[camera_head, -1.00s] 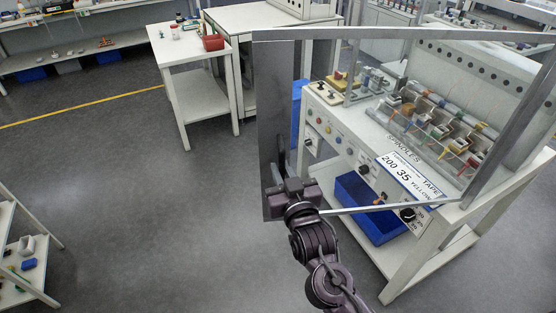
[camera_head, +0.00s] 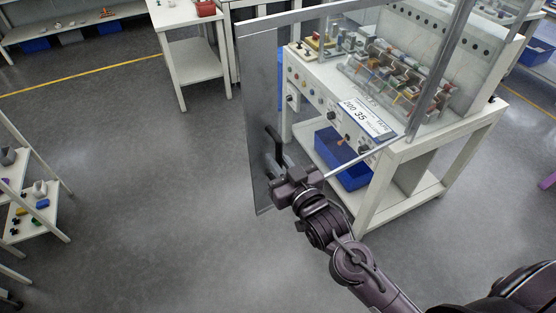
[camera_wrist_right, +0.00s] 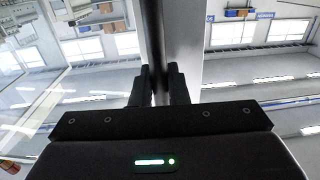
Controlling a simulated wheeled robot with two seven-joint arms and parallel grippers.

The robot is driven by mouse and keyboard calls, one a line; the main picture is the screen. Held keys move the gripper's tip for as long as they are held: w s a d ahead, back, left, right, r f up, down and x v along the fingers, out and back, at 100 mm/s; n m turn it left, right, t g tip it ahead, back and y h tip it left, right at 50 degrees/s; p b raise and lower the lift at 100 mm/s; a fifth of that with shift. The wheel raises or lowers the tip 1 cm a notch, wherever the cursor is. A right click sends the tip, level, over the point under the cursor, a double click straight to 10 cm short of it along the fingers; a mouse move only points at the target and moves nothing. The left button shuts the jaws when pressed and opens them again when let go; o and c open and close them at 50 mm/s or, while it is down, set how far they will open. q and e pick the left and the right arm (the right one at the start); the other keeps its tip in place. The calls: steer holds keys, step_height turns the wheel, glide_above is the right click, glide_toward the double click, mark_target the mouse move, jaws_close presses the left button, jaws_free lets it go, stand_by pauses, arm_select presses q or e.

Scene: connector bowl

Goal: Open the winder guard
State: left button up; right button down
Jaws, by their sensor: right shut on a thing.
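The winder guard is a clear pane in a grey metal frame with a flat metal side panel (camera_head: 258,90). It stands swung out from the winder (camera_head: 440,75), with a gap between the panel and the machine's left side. A black bar handle (camera_head: 274,143) is on the panel. My right gripper (camera_head: 276,172) is shut on the handle's lower part. The right wrist view shows the dark bar (camera_wrist_right: 153,35) between the two fingers (camera_wrist_right: 159,88), beside the metal panel (camera_wrist_right: 187,35). The fingertips are partly hidden in the head view. My left gripper is not in view.
The winder table (camera_head: 405,155) carries spools behind the pane and a blue bin (camera_head: 350,182) on its lower shelf. A white side table (camera_head: 190,22) stands behind the guard. A shelf rack (camera_head: 40,215) is at the left. The floor between them is clear.

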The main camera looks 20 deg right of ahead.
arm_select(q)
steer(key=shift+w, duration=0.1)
arm_select(e)
steer(key=shift+s+r, duration=0.1)
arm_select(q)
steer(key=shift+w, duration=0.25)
arm_select(e)
steer(key=c, duration=1.5)
jaws_free()
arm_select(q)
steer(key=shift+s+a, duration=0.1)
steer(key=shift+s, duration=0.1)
